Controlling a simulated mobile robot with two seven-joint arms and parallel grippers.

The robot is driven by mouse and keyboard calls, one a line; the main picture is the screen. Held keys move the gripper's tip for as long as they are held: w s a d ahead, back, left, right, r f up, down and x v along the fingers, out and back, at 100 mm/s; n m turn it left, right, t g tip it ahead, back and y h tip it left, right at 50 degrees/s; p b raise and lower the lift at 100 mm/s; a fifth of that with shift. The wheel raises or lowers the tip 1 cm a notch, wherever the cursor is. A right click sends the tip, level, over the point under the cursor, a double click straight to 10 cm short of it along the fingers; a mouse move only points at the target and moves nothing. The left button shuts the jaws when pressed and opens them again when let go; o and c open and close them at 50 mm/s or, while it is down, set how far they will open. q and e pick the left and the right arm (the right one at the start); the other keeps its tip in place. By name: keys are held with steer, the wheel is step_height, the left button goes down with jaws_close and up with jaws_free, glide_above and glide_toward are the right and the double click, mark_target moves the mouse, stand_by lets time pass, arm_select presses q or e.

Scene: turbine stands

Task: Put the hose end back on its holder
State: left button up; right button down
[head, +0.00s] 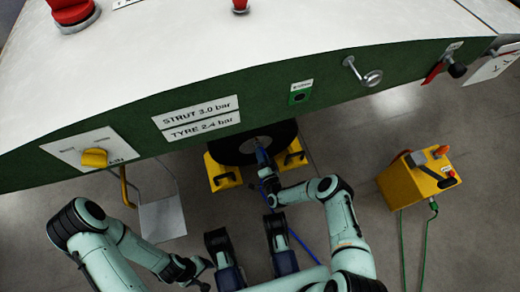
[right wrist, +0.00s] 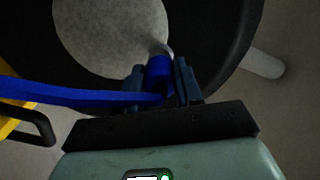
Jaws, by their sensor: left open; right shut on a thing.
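The blue hose end (right wrist: 158,72) is held between the fingers of my right gripper (right wrist: 160,85), in front of the dark wheel (right wrist: 215,35) with its grey hub. A small grey stem shows just beyond the hose end; I cannot tell whether they touch. In the head view my right gripper (head: 266,172) is at the wheel's front, under the green panel edge. The blue hose (head: 300,241) trails down behind my right arm. My left gripper (head: 203,274) is open and empty at the bottom, left of centre, apart from everything. I cannot tell which part is the holder.
Yellow chocks (head: 222,174) flank the wheel. A yellow box (head: 405,186) with a green hose stands on the floor at right. A grey plate (head: 162,220) hangs at left. Floor between is clear.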

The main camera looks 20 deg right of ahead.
steer(key=shift+s+p, duration=0.3)
steer(key=shift+s, duration=0.2)
steer(key=s+p, duration=0.1)
steer(key=s, duration=0.2)
steer(key=shift+d+p, duration=0.1)
steer(key=shift+p, duration=0.2)
stand_by(0.4)
